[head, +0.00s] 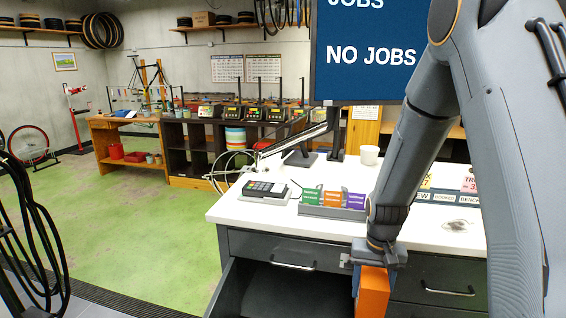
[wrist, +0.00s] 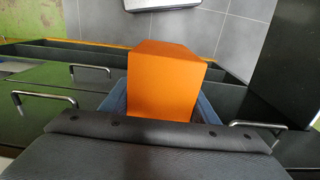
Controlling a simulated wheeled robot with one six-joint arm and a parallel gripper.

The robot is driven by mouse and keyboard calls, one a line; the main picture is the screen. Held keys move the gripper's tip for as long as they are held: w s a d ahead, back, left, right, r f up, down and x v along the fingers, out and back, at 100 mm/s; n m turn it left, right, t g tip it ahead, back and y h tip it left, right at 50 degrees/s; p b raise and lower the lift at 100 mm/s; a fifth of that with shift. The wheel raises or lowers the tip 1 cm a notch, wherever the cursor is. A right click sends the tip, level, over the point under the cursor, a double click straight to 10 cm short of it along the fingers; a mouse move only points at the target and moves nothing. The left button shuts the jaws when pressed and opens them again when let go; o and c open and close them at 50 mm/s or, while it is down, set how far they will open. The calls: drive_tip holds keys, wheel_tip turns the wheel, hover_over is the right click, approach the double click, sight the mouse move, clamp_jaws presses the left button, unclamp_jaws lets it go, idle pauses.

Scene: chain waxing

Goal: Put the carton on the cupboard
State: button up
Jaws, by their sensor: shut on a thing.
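The carton is a plain orange box (head: 373,292). In the head view it hangs below my gripper (head: 378,256), in front of the white counter's drawer fronts, and its lower end is cut off by the frame. In the wrist view the carton (wrist: 166,78) sits between the two blue-grey fingers of my gripper (wrist: 163,105), which is shut on it. A low dark cabinet with open shelves (head: 173,149) stands at the back left; I cannot tell whether it is the cupboard.
The white counter (head: 245,212) carries a card terminal (head: 265,189), a rack of coloured packets (head: 333,199), a white cup (head: 369,154) and a monitor (head: 365,50). A drawer (head: 280,290) stands open below it. The green floor (head: 125,220) at left is clear.

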drive_tip(key=w+a+f+n+b, duration=0.1)
drive_tip(key=a+f+b, duration=0.1)
drive_tip(key=f+b, duration=0.3)
drive_tip(key=w+a+f+n+b, duration=0.1)
drive_tip(key=f+b, duration=0.4)
drive_tip(key=f, duration=0.7)
drive_tip(key=shift+w+a+f+n, duration=0.2)
drive_tip(key=shift+a+f+n, duration=0.15)
drive_tip(key=shift+a+n, duration=0.1)
drive_tip(key=shift+d, duration=0.1)
